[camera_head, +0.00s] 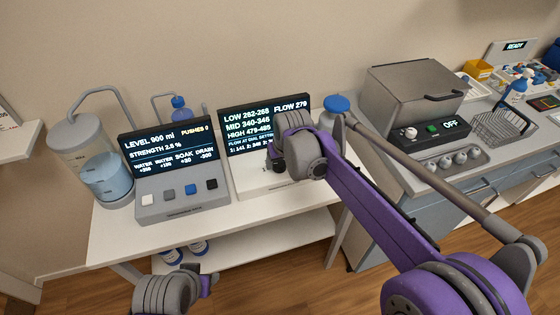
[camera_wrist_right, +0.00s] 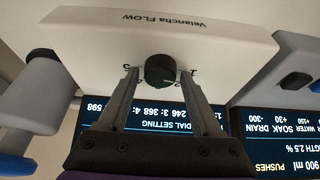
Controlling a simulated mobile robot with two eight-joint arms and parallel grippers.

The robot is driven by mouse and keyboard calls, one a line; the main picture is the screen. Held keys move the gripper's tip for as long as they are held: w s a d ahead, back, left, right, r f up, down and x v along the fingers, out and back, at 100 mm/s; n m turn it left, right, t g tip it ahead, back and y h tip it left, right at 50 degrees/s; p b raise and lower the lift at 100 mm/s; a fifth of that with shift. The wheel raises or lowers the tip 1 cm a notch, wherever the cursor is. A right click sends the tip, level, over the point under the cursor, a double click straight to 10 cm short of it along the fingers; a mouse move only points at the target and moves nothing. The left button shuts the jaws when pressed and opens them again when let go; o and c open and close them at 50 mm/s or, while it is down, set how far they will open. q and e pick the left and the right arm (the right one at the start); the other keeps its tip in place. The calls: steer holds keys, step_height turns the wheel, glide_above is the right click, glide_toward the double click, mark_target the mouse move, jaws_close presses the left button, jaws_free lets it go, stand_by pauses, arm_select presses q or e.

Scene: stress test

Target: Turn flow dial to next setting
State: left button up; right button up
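The flow unit is a white box with a dark display (camera_head: 250,122) that reads FLOW 279, with LOW, MID and HIGH ranges beside it. The wrist view shows its front upside down, with a round black dial (camera_wrist_right: 160,68) and the marks 5 and 1 on either side. My right gripper (camera_wrist_right: 159,73) is open, one finger on each side of the dial, with a visible gap on both sides. In the head view my right wrist covers the dial and most of the fingers. My left gripper (camera_head: 204,286) is low at the front; its fingers cannot be made out.
A second console (camera_head: 178,165) with several square buttons stands close left of the flow unit. A blue-lidded bottle (camera_head: 335,107) and a grey lidded machine (camera_head: 414,90) marked OFF are to the right. The white table's (camera_head: 130,232) front strip is clear.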

jaws_close()
steer(key=m, duration=0.1)
steer(key=m+h+p, duration=0.1)
steer(key=m, duration=0.1)
steer(key=shift+a+r+m, duration=0.1)
steer(key=shift+a+m, duration=0.05)
steer(key=shift+m, duration=0.15)
steer(key=shift+a+m+h+p, duration=0.1)
steer(key=shift+m+h+p, duration=0.85)
steer(key=shift+m, duration=1.05)
steer(key=shift+o, duration=1.6)
jaws_free()
